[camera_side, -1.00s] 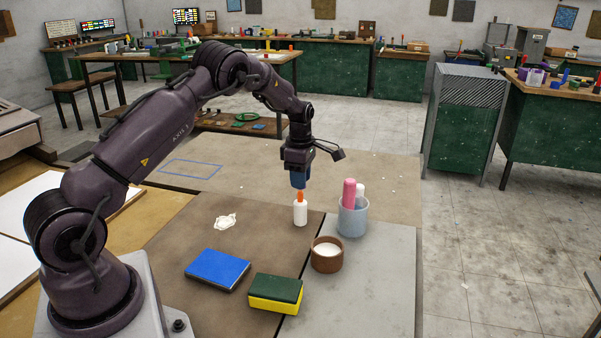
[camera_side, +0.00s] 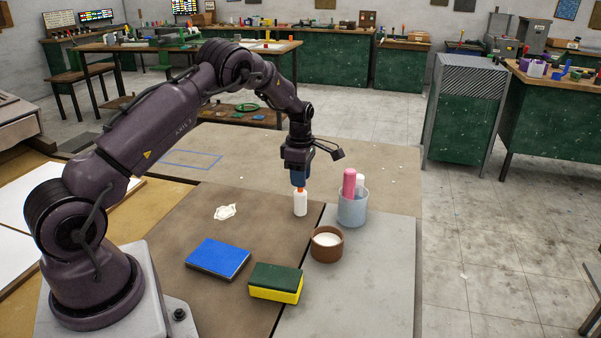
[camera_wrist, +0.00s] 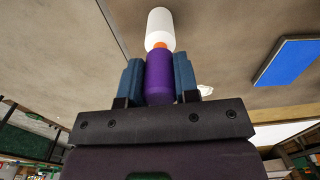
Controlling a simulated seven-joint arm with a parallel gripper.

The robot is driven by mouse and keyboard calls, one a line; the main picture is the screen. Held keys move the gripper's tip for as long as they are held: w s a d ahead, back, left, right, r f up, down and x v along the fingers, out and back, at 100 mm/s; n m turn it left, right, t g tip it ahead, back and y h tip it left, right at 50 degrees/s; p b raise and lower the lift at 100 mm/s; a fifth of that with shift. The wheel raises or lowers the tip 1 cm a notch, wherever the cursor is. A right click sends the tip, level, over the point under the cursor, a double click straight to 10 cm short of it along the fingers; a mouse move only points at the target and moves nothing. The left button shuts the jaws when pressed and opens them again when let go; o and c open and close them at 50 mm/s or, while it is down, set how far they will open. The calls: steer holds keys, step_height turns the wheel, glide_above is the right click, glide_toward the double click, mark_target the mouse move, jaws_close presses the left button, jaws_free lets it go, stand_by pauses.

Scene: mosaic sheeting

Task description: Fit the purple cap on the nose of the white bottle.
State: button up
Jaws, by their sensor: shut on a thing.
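The white bottle (camera_side: 300,204) stands upright on the brown board, with its orange nose (camera_side: 300,190) at the top. My gripper (camera_side: 300,185), with blue fingers, points down directly above it. In the wrist view my gripper (camera_wrist: 158,62) is shut on the purple cap (camera_wrist: 159,82), one finger on each side. The cap's far end meets the orange nose (camera_wrist: 160,45), which shows as a short band before the white bottle (camera_wrist: 160,26). The cap looks in line with the bottle. I cannot tell how far it is over the nose. The fingers hide the cap in the side view.
A grey cup (camera_side: 352,210) with a pink and a white bottle stands close to the right. A brown bowl (camera_side: 326,247) of white stuff, a sponge (camera_side: 276,283) and a blue book (camera_side: 217,258) lie nearer. A crumpled white scrap (camera_side: 225,212) lies left.

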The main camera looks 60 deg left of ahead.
steer(key=shift+f, duration=1.05)
steer(key=o, duration=1)
steer(key=shift+c, duration=0.2)
steer(key=shift+r, duration=0.1)
step_height(320, 180, up, 13)
steer(key=shift+f, duration=0.1)
